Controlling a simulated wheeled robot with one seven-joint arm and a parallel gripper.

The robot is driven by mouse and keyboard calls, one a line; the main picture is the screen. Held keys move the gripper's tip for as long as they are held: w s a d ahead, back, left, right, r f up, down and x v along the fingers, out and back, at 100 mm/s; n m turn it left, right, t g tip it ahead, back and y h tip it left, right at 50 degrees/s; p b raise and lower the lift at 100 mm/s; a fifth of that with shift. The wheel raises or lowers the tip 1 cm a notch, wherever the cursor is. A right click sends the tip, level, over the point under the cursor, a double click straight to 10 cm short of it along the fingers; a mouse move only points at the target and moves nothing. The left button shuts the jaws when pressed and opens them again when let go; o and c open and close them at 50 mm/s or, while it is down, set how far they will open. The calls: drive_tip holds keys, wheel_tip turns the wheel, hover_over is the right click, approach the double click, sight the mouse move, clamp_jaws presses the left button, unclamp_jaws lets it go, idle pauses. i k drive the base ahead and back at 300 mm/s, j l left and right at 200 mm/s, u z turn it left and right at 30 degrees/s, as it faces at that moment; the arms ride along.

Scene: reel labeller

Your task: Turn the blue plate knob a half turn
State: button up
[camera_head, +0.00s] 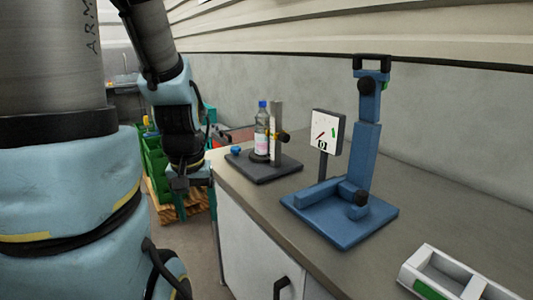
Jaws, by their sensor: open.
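A small blue knob (235,150) sits at the left corner of a dark plate (270,170) on the counter. A clear bottle with a blue cap (262,130) stands upright on the plate beside a grey post (277,130) with a dark and yellow fitting. My gripper (188,181) hangs at the end of my arm, left of the plate and apart from the knob. Its jaws are open, though the fingertips are hard to make out from here. I see nothing held in it.
A blue stand (340,226) with a tall column is right of the plate, next to a white dial panel (325,131). A white tray (432,262) lies at the front right. Green bins (155,165) stand on the floor behind my arm. Counter between stand and tray is clear.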

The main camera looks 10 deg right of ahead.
sight(235, 150)
drive_tip(key=i+j+u, duration=0.25)
drive_tip(key=i, duration=0.25)
drive_tip(key=i+j+u, duration=0.1)
drive_tip(key=i+u, duration=0.15)
drive_tip(key=i, duration=0.2)
